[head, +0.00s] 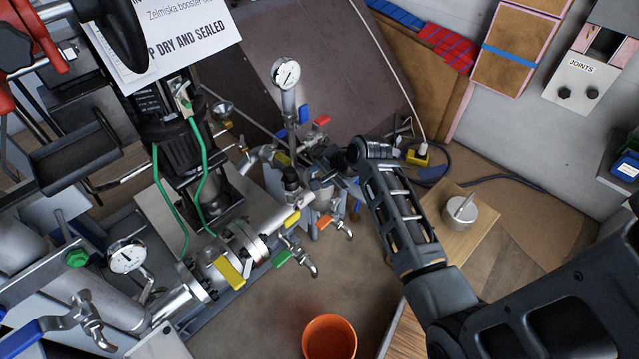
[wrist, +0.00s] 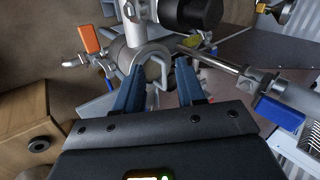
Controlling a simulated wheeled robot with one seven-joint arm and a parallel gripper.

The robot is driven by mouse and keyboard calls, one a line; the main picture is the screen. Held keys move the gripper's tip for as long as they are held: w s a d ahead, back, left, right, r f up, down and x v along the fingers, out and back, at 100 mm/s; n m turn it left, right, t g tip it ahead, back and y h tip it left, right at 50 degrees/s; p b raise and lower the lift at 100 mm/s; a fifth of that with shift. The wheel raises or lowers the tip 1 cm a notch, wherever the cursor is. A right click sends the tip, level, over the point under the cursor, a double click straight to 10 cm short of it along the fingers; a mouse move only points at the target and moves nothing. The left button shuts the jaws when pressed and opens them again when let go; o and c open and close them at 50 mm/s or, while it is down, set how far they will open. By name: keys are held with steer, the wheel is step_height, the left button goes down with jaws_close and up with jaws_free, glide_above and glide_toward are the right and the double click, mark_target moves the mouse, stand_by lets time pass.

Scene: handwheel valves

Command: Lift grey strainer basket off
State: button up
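In the wrist view, a round grey metal rim with a bent wire handle, apparently the grey strainer basket (wrist: 157,72), lies between and just beyond my fingertips. I cannot tell how far it sits inside the body around it. My gripper (wrist: 158,68) has its two blue fingers apart, one on each side of the handle, with a visible gap between. I see no clear contact. In the head view, my gripper (head: 338,165) is over the pipework beside the pressure gauge post, and my arm hides most of the basket there.
A round metal lid with a pin (head: 460,212) rests on a wooden board at the right. An orange bucket (head: 329,340) stands at the bottom. A gauge post (head: 288,95), coloured valve levers and pipes crowd my gripper's left. A yellow plug (head: 416,157) is close behind.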

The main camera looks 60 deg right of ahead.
steer(key=shift+m+g, duration=0.4)
steer(key=shift+m, duration=0.4)
steer(key=d, duration=0.2)
steer(key=d+f+b, duration=0.1)
steer(key=d, duration=0.2)
steer(key=d+f, duration=0.1)
steer(key=d, duration=0.1)
steer(key=shift+w+d, duration=0.1)
steer(key=shift+d, duration=0.1)
steer(key=x, duration=0.1)
steer(key=b+x, duration=0.1)
steer(key=x, duration=0.1)
steer(key=b+x, duration=0.1)
steer(key=x, duration=0.1)
steer(key=shift+w+a+r, duration=0.15)
steer(key=shift+w+a, duration=0.1)
steer(key=shift+a, duration=0.1)
jaws_close()
